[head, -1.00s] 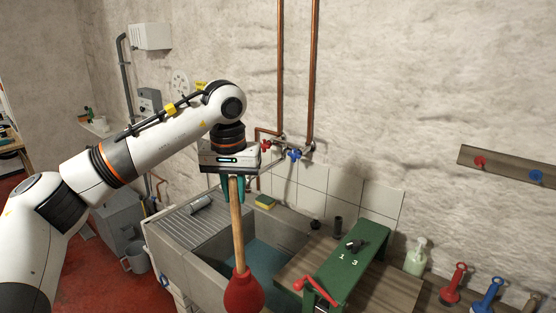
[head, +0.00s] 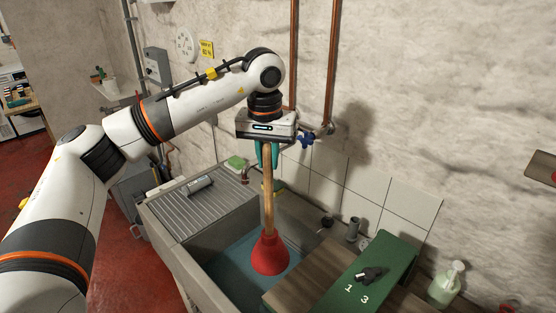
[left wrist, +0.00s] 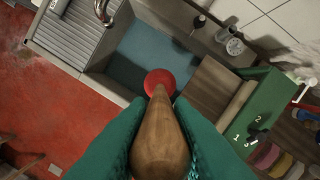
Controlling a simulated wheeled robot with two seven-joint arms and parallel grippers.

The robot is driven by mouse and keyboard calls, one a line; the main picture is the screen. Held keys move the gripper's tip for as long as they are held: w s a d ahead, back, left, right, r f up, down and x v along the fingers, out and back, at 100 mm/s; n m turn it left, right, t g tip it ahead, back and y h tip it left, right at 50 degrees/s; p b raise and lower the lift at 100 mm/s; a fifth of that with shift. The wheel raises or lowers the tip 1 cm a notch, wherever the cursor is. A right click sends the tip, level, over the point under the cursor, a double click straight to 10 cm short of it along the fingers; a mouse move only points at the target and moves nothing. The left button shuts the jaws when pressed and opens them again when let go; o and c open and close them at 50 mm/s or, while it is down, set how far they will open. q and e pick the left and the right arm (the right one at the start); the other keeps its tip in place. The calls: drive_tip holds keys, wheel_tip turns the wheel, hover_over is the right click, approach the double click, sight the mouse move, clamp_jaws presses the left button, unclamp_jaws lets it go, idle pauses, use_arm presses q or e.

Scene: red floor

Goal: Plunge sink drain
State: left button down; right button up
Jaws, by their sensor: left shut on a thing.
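My left gripper (head: 267,152) is shut on the wooden handle of the plunger (head: 270,252). The plunger hangs upright with its red rubber cup down, over the sink basin. In the left wrist view the handle runs away from between the teal fingers (left wrist: 157,150) to the red cup (left wrist: 160,80). The grey sink (head: 180,262) holds blue water (head: 228,260). The cup appears over the water near the basin's right side; I cannot tell whether it touches the water. The drain is not visible. My right gripper is not in view.
A ribbed drainboard (head: 195,205) with a grey cylinder (head: 199,186) lies left of the basin. A faucet (head: 244,175) and pipes are behind.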

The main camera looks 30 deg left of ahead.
sight(269, 171)
use_arm(q)
wheel_tip(269, 171, down, 2)
drive_tip(key=shift+w+f, duration=0.1)
drive_tip(key=shift+f+b, duration=0.25)
drive_tip(key=shift+b, duration=0.05)
drive_tip(key=shift+w, duration=0.1)
drive_tip(key=shift+f+b, duration=0.55)
drive_tip(key=shift+f, duration=0.15)
wheel_tip(269, 171, down, 23)
drive_tip(key=b, duration=1.6)
drive_tip(key=shift+f+b, duration=0.2)
drive_tip(key=shift+b, duration=0.15)
drive_tip(key=c, duration=1.8)
unclamp_jaws()
drive_tip(key=shift+c, duration=0.2)
clamp_jaws()
